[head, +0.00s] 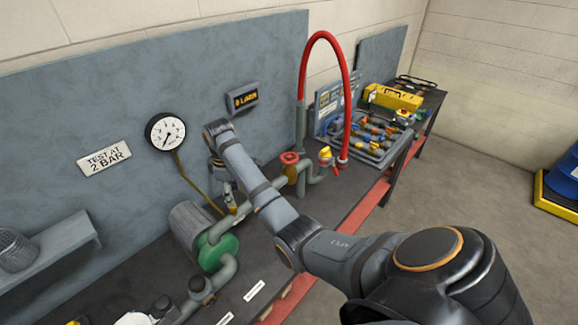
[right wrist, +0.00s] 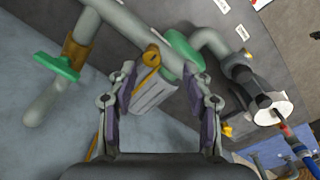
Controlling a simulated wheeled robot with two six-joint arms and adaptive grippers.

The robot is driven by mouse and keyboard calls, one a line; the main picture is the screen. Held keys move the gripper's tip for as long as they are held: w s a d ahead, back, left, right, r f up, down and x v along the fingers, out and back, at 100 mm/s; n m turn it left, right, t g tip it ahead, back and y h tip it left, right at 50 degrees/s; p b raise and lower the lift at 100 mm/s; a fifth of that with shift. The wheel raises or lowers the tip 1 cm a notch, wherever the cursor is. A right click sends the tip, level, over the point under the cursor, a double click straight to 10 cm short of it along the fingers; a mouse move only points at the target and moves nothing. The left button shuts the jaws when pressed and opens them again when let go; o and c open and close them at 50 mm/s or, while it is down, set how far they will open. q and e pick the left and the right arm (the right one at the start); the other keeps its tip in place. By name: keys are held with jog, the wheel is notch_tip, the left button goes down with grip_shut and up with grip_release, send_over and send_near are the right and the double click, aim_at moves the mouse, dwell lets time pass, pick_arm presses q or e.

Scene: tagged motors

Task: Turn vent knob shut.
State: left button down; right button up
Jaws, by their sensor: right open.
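No part is marked as the vent knob, so I cannot tell which it is. In the head view a red handwheel (head: 290,158) and a yellow knob (head: 325,153) sit on the pipework right of my forearm. My right gripper (head: 229,195) points down by the pipes near the wall, partly hidden by my own arm. In the right wrist view it (right wrist: 168,80) is open and empty, with a small brass-coloured part (right wrist: 151,57) and a grey cylinder (right wrist: 155,95) seen beyond its fingers. A green handle (right wrist: 57,66) on a brass body lies left of them. My left gripper is not in view.
A pressure gauge (head: 166,132) and a "TEST AT 2 BAR" sign (head: 104,158) are on the wall panel. A green pump part (head: 217,252) stands below my forearm. A red hose (head: 328,40) arches above the bench. Open floor (head: 480,130) lies to the right.

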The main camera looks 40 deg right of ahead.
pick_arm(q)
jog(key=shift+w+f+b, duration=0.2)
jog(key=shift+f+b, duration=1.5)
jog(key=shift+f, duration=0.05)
pick_arm(e)
jog(key=s+f+m+t, duration=0.2)
jog(key=s+f+m, duration=0.6)
jog(key=s+f, duration=1.6)
jog(key=shift+s+f+h, duration=0.2)
jog(key=shift+f+h, duration=0.2)
jog(key=shift+f, duration=0.7)
